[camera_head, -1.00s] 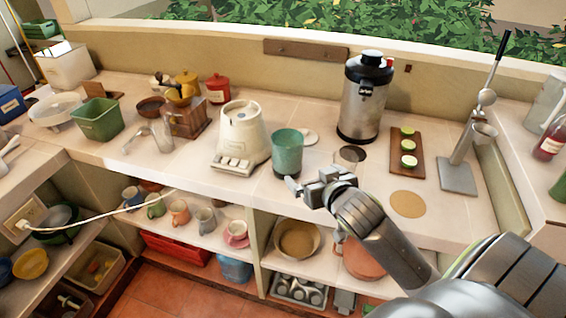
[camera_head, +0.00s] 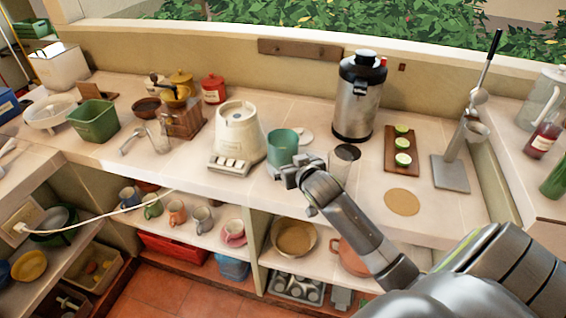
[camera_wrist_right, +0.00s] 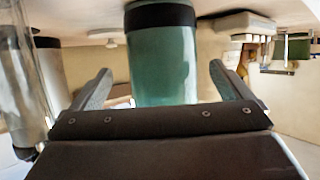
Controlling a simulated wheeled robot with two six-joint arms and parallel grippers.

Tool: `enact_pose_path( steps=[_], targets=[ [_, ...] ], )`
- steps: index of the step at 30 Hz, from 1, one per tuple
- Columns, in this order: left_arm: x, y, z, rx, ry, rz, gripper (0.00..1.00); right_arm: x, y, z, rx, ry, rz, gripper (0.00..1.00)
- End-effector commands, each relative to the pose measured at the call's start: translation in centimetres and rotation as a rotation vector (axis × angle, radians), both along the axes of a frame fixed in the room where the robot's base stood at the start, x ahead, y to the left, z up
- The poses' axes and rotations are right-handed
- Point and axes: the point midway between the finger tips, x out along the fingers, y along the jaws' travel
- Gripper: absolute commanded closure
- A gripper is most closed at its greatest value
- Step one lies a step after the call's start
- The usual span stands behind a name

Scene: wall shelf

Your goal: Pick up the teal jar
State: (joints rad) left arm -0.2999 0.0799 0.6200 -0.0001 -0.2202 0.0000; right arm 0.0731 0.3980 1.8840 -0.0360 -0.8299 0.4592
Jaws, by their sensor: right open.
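The teal jar (camera_head: 283,146) stands upright on the counter, just right of the cream blender base. My right gripper (camera_head: 283,172) is at the jar's near side in the head view and hides its lower part. In the right wrist view the jar (camera_wrist_right: 162,65) appears upside down, with a dark band at its end. The open fingers of my right gripper (camera_wrist_right: 160,90) are on either side of the jar, with gaps beside it. I cannot tell how deep the jar is between them. My left gripper is not in view.
The cream blender base (camera_head: 238,135) is close on the jar's left. A steel urn (camera_head: 354,105) stands behind to the right, with a clear glass (camera_head: 341,160) in front of it. A board with lime halves (camera_head: 390,158) is farther right. The counter's front edge is close to my gripper.

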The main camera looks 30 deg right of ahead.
Motion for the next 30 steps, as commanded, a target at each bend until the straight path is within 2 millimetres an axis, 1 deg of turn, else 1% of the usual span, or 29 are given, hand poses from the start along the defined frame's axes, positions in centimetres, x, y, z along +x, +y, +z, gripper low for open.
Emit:
enact_pose_path(
  steps=[5, 10, 13, 20, 23, 30],
  targets=[
    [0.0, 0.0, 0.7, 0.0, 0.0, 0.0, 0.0, 1.7, -0.1, -1.5, 0.003, 0.004, -0.001, 0.02],
    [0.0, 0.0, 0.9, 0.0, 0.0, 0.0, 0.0, 3.1, -0.4, -2.1, 0.001, 0.001, 0.0, 0.02],
    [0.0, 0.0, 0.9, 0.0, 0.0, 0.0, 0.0, 3.4, -0.5, -2.3, 0.0, 0.001, 0.0, 0.02],
    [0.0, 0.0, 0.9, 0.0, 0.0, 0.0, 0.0, 3.5, -0.5, -2.4, 0.001, 0.001, 0.001, 0.02],
    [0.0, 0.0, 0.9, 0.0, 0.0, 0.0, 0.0, 3.5, -0.5, -2.4, 0.0, 0.001, 0.0, 0.12],
    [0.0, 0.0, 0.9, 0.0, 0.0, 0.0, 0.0, 3.5, -0.5, -2.3, 0.0, 0.001, 0.0, 0.43]
  ],
)
